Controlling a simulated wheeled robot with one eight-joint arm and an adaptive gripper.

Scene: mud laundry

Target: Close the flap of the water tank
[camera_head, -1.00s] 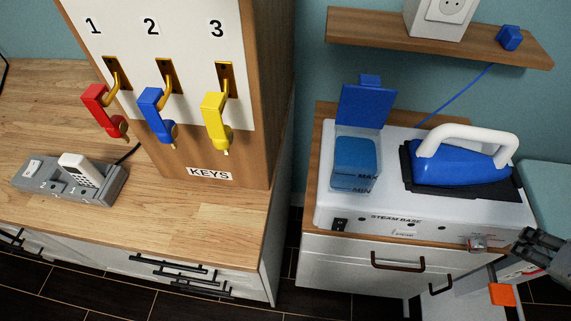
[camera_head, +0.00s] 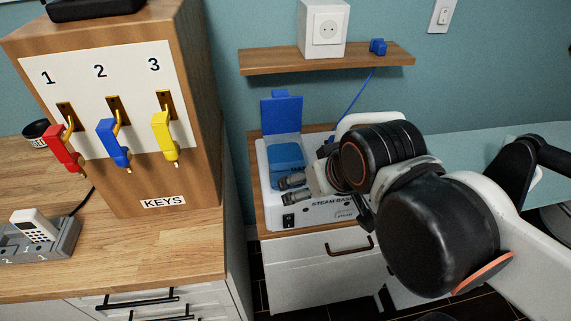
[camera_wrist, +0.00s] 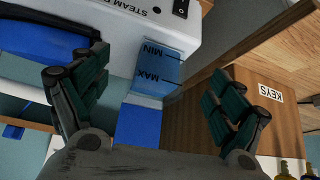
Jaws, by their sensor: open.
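The water tank (camera_head: 287,151) is a clear blue compartment in the left part of the white steam base (camera_head: 327,213). Its blue flap (camera_head: 281,115) stands upright, open, at the tank's back edge. In the wrist view the tank (camera_wrist: 158,68) with its MIN and MAX marks and the blue flap (camera_wrist: 138,124) show between my fingers. My gripper (camera_head: 290,190) is open and empty, in front of and just right of the tank in the head view. It also shows in the wrist view (camera_wrist: 158,100). My arm hides much of the iron and the base's right side.
The wooden key cabinet (camera_head: 205,110) with red, blue and yellow keys stands left of the steam base, across a gap. A wooden shelf (camera_head: 330,60) with a white socket box (camera_head: 325,30) and blue plug (camera_head: 378,47) hangs above.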

